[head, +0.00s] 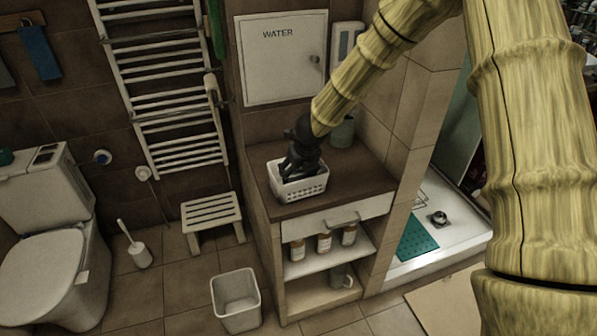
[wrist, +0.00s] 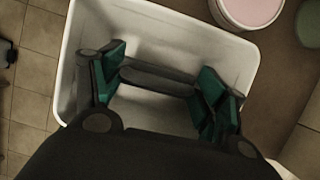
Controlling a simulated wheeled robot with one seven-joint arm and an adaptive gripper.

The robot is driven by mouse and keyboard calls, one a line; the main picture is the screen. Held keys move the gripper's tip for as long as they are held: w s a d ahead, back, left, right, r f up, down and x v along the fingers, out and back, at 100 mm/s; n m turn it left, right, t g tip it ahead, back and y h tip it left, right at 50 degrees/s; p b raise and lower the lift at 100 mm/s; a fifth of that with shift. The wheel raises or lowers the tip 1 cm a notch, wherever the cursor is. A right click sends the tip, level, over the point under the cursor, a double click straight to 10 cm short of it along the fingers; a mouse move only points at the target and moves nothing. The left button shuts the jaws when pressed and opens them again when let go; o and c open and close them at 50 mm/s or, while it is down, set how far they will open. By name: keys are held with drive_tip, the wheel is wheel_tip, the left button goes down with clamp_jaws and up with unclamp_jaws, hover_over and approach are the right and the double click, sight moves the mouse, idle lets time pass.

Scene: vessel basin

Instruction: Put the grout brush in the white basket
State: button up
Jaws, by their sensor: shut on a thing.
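The white basket (head: 303,187) stands on the brown top of a cabinet. It also fills much of the wrist view, with its rim (wrist: 190,18) around my fingers. My gripper (head: 299,168) points down into the basket. In the wrist view, my gripper (wrist: 158,82) has its green-padded fingers inside the basket's outline, shut on a dark grey, elongated thing that looks like the grout brush (wrist: 157,79). It lies crosswise between the fingers, above the pale basket floor. I cannot tell whether it touches the floor. In the head view the brush is hidden.
A grey-green container (head: 343,132) stands behind the basket on the cabinet top (head: 350,172). The wrist view shows a pink-topped tub (wrist: 250,8) near the basket's corner. Jars (head: 324,243) stand on the shelf below. A bin (head: 236,300) and a stool (head: 211,215) are on the floor.

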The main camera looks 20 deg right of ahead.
drive_tip(key=shift+f, duration=0.1)
drive_tip(key=shift+w+f, duration=0.1)
drive_tip(key=shift+f, duration=0.05)
drive_tip(key=o, duration=1.2)
drive_tip(key=shift+o, duration=0.2)
drive_tip(key=v, duration=1.2)
drive_tip(key=shift+r, duration=0.25)
